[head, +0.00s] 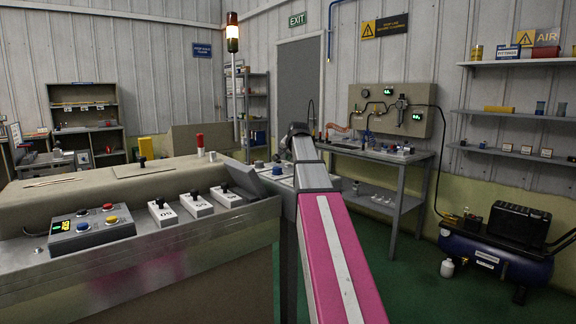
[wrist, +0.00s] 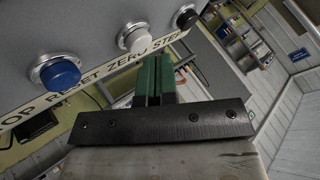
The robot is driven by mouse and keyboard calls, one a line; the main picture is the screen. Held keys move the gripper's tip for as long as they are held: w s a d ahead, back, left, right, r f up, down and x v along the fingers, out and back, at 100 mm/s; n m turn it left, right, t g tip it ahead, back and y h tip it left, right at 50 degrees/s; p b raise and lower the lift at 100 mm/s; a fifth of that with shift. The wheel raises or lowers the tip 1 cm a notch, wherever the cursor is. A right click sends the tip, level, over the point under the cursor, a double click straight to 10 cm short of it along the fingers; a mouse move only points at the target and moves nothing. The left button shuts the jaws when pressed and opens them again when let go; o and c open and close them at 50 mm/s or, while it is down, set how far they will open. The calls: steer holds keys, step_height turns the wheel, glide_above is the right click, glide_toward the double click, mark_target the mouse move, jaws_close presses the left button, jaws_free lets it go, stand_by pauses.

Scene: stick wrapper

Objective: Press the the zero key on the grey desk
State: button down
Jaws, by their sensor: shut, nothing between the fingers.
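In the wrist view the grey desk's panel (wrist: 95,18) crosses the upper left at a slant. The white zero key (wrist: 134,37) sits in a metal ring above the printed word ZERO. A blue key (wrist: 60,70) is above RESET, and a black key (wrist: 186,17) is above STEP. My gripper (wrist: 155,60) is shut and empty. Its green fingertips appear just below and right of the white key; contact cannot be told. In the head view a grey panel with blue keys (head: 277,169) shows left of my arm. My fingers are not clearly visible there.
A beige bench (head: 120,260) at left carries a button box (head: 90,230) and several small lever boxes. A metal table (head: 385,155) stands behind my arm at right. A blue compressor (head: 495,258) is on the green floor at far right.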

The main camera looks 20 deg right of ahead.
steer(key=shift+r, duration=0.4)
steer(key=shift+r, duration=2.5)
